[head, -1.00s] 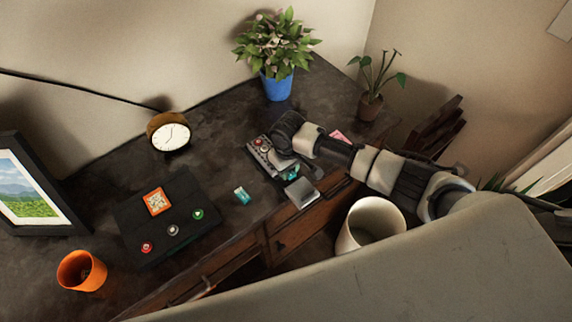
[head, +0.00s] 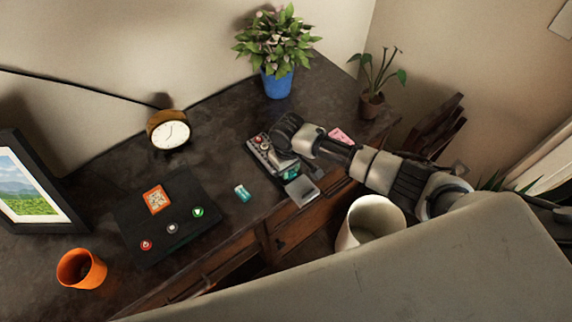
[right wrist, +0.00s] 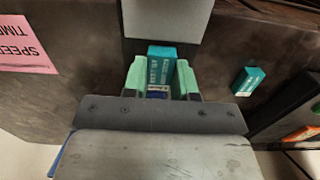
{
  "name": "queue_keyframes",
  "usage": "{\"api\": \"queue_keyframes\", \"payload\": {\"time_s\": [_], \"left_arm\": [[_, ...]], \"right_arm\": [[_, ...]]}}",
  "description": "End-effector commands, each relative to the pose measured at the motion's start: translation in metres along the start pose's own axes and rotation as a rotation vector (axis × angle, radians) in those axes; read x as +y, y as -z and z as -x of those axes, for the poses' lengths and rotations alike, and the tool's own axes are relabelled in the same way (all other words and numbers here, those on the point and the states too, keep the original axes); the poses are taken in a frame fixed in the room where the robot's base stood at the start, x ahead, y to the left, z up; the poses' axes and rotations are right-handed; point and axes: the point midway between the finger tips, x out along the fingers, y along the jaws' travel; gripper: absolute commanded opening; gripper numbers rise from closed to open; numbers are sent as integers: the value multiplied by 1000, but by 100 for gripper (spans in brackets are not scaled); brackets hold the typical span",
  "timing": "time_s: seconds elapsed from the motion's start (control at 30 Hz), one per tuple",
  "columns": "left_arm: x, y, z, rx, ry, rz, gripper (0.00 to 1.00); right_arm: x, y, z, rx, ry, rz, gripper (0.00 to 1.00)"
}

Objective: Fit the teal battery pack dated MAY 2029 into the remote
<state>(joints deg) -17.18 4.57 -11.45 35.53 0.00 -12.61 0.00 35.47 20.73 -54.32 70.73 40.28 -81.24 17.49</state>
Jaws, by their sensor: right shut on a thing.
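My right gripper (right wrist: 159,78), with green fingertips, is shut on a teal battery pack (right wrist: 160,62) with pale print too small to read. In the head view this gripper (head: 289,172) is at the near end of a dark grey device with buttons (head: 258,146), likely the remote, which it partly covers. Whether the held pack is above or inside it cannot be told. A second teal pack (head: 242,193) lies loose on the desk to the left; the right wrist view shows it too (right wrist: 248,81). My left gripper is not in view.
A flat grey piece (head: 302,191) lies at the desk's front edge; it also shows in the right wrist view (right wrist: 165,18). A pink note (head: 341,135) lies to the right.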

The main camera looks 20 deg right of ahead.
Motion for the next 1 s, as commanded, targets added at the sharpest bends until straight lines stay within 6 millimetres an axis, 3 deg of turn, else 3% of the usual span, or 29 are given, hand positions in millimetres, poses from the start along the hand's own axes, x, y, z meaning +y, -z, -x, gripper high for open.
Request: {"api": "queue_keyframes", "payload": {"time_s": [0.63, 0.67, 0.8, 0.87, 1.0], "left_arm": [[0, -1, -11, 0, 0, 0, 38], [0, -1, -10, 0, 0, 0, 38], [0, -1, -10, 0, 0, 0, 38], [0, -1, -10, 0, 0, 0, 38], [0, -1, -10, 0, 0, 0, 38]], "right_arm": [[0, 0, -17, 1, 0, 0, 4], [0, 0, -17, 1, 0, 0, 29], [0, 0, -16, 1, 0, 0, 50], [0, 0, -16, 1, 0, 0, 57], [0, 0, -16, 1, 0, 0, 57]]}}
